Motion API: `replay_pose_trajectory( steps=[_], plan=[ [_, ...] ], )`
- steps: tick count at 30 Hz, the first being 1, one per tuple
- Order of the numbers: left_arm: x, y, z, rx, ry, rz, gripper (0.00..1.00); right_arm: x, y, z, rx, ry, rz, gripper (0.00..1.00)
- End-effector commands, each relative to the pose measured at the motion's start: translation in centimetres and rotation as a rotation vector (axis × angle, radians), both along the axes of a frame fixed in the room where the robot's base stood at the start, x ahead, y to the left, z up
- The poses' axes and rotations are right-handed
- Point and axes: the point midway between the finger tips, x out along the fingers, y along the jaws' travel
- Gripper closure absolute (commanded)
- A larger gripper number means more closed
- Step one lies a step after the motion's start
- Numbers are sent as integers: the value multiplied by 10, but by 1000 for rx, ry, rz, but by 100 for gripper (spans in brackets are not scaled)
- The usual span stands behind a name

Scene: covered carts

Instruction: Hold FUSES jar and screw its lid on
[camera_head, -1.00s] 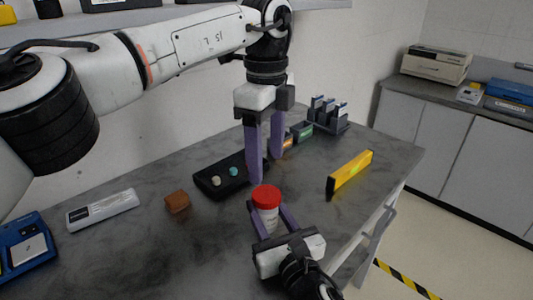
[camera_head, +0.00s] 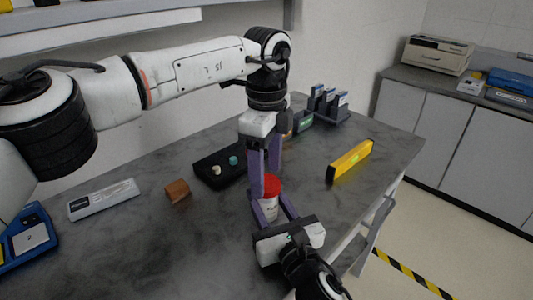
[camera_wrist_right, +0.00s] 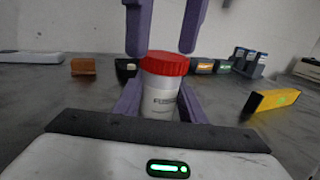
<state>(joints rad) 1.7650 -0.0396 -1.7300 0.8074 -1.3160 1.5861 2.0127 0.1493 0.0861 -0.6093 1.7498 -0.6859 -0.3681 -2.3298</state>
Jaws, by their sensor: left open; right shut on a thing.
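The FUSES jar (camera_wrist_right: 159,103) is white with dark lettering and stands upright, with its red lid (camera_wrist_right: 164,63) on top. In the head view the jar (camera_head: 268,208) is partly hidden behind my left gripper's finger and the red lid (camera_head: 271,185) shows beside it. My right gripper (camera_head: 273,207) is shut around the jar's body from the near side. My left gripper (camera_head: 266,184) points down with its fingers apart. In the right wrist view its fingertips (camera_wrist_right: 162,50) are on either side of the lid, near its top. I cannot tell whether they touch the lid.
A black tray (camera_head: 206,178) with small knobs lies behind the jar. A brown block (camera_head: 177,190) and a white-grey device (camera_head: 104,203) lie left. A yellow level-like tool (camera_head: 350,160) lies right. A dark rack (camera_head: 326,108) stands at the back. The table's right edge is near.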

Motion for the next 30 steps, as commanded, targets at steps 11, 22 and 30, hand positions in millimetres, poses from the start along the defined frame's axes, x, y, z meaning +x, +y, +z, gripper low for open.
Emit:
replay_pose_trajectory(
  steps=[11, 22, 30],
  plan=[
    [0, 0, -15, 0, 0, 1, 38, 0, 0, -1, -1, 2, 0, 100],
    [0, 0, -15, 0, 0, 1, 81, 0, 0, -1, -1, 2, 0, 100],
    [0, 0, -15, -2, 0, -240, 81, 0, 0, -1, -1, 2, -1, 100]
  ],
)
